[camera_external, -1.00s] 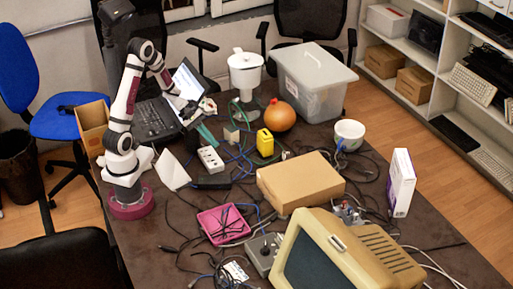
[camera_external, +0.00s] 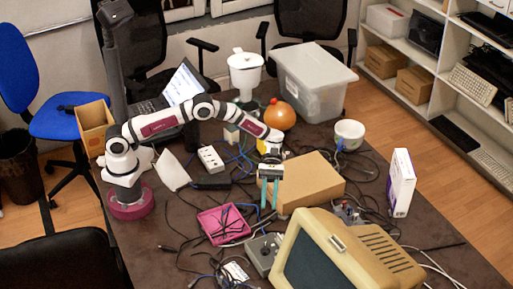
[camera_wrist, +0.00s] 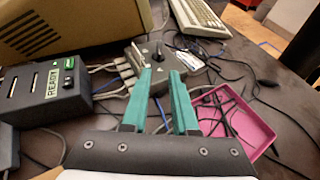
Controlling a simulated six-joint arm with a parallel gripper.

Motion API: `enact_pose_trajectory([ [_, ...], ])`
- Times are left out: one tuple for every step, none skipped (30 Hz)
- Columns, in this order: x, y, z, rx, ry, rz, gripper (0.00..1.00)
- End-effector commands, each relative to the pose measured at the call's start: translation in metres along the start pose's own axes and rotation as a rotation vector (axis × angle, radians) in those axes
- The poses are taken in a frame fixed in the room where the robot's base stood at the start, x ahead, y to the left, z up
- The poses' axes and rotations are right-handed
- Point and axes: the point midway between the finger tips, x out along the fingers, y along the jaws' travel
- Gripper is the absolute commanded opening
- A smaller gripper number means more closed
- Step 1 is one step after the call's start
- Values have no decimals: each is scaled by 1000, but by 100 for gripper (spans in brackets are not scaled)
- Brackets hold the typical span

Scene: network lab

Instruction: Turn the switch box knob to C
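The switch box (camera_external: 262,254) is a small grey box with a dark knob on top, on the table left of the beige monitor. In the wrist view the switch box (camera_wrist: 190,61) lies just past my fingertips, with its dark knob (camera_wrist: 159,50) roughly in line with the gap between them. Cables plug into its left side. The position letters are too small to read. My gripper (camera_external: 269,206) points down above the table behind the switch box in the external view. Its teal fingers (camera_wrist: 161,76) are apart with nothing between them, and they do not appear to touch the knob.
The beige monitor (camera_external: 335,252) stands beside the switch box. A pink tray (camera_external: 222,223) holding dark cable lies to the left. A cardboard box (camera_external: 310,187) sits behind. The wrist view shows a dark box labelled READY (camera_wrist: 45,92) and a keyboard (camera_wrist: 199,16). Loose cables cover the table.

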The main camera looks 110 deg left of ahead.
Motion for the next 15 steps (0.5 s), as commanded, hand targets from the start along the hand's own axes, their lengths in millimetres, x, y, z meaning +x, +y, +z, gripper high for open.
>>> enact_pose_trajectory([
  [12, -1, 0, -1, 0, -3, 27],
  [20, -1, 0, -1, 0, -4, 27],
  [32, -1, 0, -2, 0, -4, 27],
  [42, -1, 0, -1, 1, -3, 27],
  [50, -1, 0, -1, 1, -3, 27],
  [62, -1, 0, -1, 1, -3, 27],
  [70, -1, 0, -1, 1, -2, 27],
  [78, -1, 0, -1, 1, -1, 27],
  [88, -1, 0, 0, 1, -1, 27],
  [94, -1, 0, -1, 1, 0, 27],
  [101, -1, 0, 0, 1, 0, 27],
  [109, -1, 0, 1, 2, 0, 27],
  [114, -1, -1, 0, 2, 1, 27],
  [119, -1, -1, 0, 2, 1, 27],
  [124, 0, -1, 0, 1, 2, 27],
])
